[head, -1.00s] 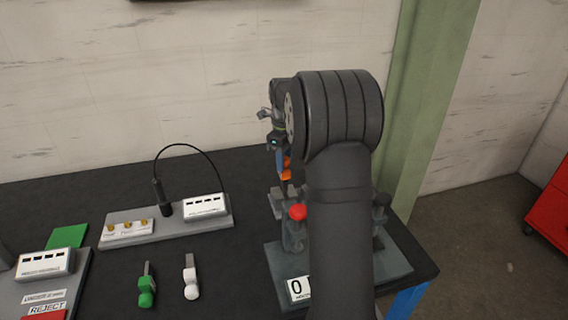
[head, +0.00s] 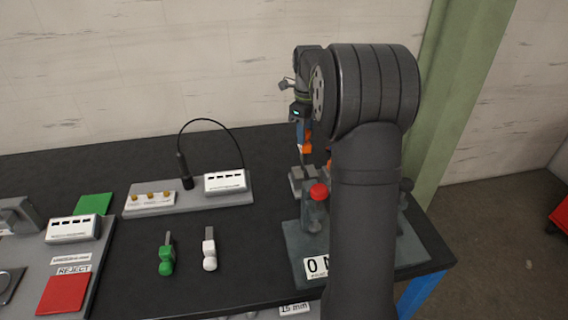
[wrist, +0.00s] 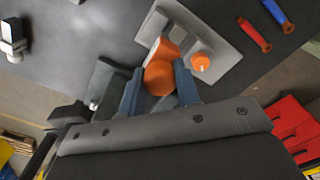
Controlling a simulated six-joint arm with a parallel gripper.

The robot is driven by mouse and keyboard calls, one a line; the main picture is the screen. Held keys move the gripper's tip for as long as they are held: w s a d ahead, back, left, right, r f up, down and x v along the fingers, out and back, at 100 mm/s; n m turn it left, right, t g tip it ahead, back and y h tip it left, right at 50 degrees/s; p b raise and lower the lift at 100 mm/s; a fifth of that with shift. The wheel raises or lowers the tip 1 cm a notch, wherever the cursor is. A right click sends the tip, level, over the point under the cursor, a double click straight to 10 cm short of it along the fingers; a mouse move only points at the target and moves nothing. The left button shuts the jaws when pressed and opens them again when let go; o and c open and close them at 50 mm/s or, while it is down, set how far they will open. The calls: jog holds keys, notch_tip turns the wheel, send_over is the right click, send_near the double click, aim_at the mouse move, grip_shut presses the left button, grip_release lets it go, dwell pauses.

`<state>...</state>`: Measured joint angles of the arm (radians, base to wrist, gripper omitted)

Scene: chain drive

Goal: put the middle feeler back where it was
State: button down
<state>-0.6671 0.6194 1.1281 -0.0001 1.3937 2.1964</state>
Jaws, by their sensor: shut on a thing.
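My gripper (wrist: 160,90) is shut on an orange-handled feeler (wrist: 160,76), whose round orange end shows between the two fingers in the wrist view. In the head view my gripper (head: 304,140) points down at the back of the fixture, with orange showing at its tip. The grey block (head: 298,180) of the fixture is just below it. Whether the feeler touches the block, I cannot tell; its lower end is hidden. A green feeler (head: 166,256) and a white feeler (head: 209,250) lie side by side on the dark table, left of the fixture.
The fixture's base (head: 290,240) carries a red knob (head: 318,191) near my arm. A grey stand (head: 236,194) with a curved cable is to the left. A red-handled tool (wrist: 255,36) and a blue-handled one lie beside the grey plate (wrist: 222,55), which bears an orange knob (wrist: 200,62).

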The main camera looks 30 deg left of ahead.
jog(key=s+a+n, duration=0.3)
jog(key=s+n, duration=1.4)
jog(key=s, duration=0.6)
notch_tip(320, 180, down, 10)
jog(key=shift+s+n, duration=0.3)
jog(key=shift+s, duration=0.05)
jog(key=shift+a, duration=0.1)
jog(key=c, duration=1.1)
grip_release()
jog(key=shift+f, duration=0.1)
